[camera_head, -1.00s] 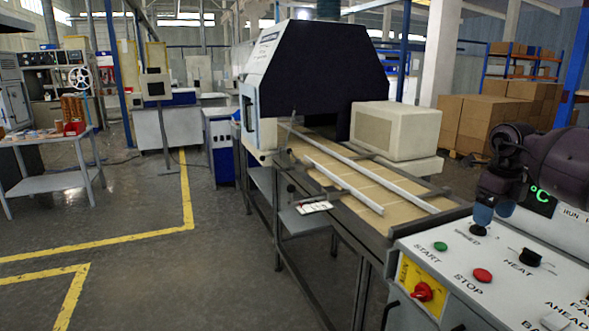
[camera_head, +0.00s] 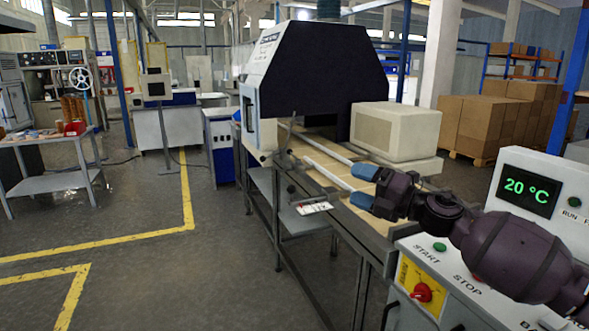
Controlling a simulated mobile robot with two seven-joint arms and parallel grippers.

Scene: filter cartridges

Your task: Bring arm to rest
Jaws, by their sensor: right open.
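My right arm reaches in from the lower right, over the control panel (camera_head: 407,243). My right gripper (camera_head: 362,186), dark with blue fingertips, is over the near part of the conveyor (camera_head: 322,183) and points left. Its two fingertips are apart and nothing shows between them. I cannot tell its exact height above the conveyor. My arm hides the near end of the conveyor and part of the panel, including most of the STOP and HEAT controls. My left gripper is not in view. No filter cartridges can be made out.
A dark-hooded machine (camera_head: 312,75) and a beige box unit (camera_head: 394,131) stand behind the gripper. A display (camera_head: 528,187) reads 20 °C. A green START button (camera_head: 440,247) and red knob (camera_head: 422,292) are close below my arm. Open floor (camera_head: 150,270) lies left.

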